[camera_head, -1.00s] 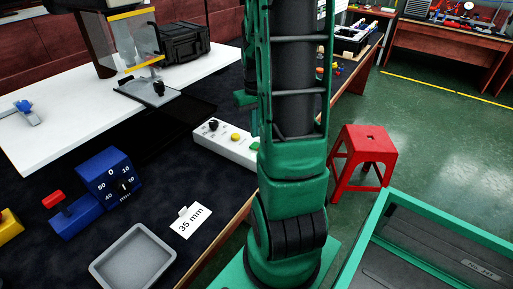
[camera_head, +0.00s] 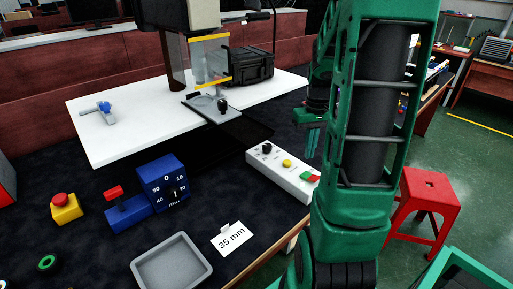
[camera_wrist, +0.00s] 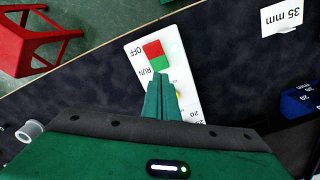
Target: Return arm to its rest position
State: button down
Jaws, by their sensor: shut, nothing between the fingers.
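My green arm (camera_head: 375,110) stands upright and folded at the right of the head view. My gripper (camera_head: 311,148) hangs on its left side, pointing down near the right end of the white control box (camera_head: 270,165). In the wrist view my gripper (camera_wrist: 158,84) has its two green fingers together, with nothing between them. The control box with its red and green switch (camera_wrist: 154,55) lies below the fingers. I see no contact, though the exact height is hard to tell.
The dark table holds a grey tray (camera_head: 172,266), a "35 mm" card (camera_head: 232,238), a blue dial unit (camera_head: 163,182) and a yellow button box (camera_head: 66,208). A red stool (camera_head: 427,200) stands on the floor at right. A white worktop (camera_head: 120,140) lies behind.

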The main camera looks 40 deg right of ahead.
jog(key=s+a+r, duration=0.3)
jog(key=s+a, duration=0.4)
jog(key=a, duration=0.1)
jog(key=s+a+r+m, duration=0.1)
jog(key=s+a+r, duration=0.1)
jog(key=s+a, duration=0.4)
jog(key=a, duration=0.2)
jog(key=shift+s+a+r, duration=0.3)
jog(key=shift+s+r, duration=0.1)
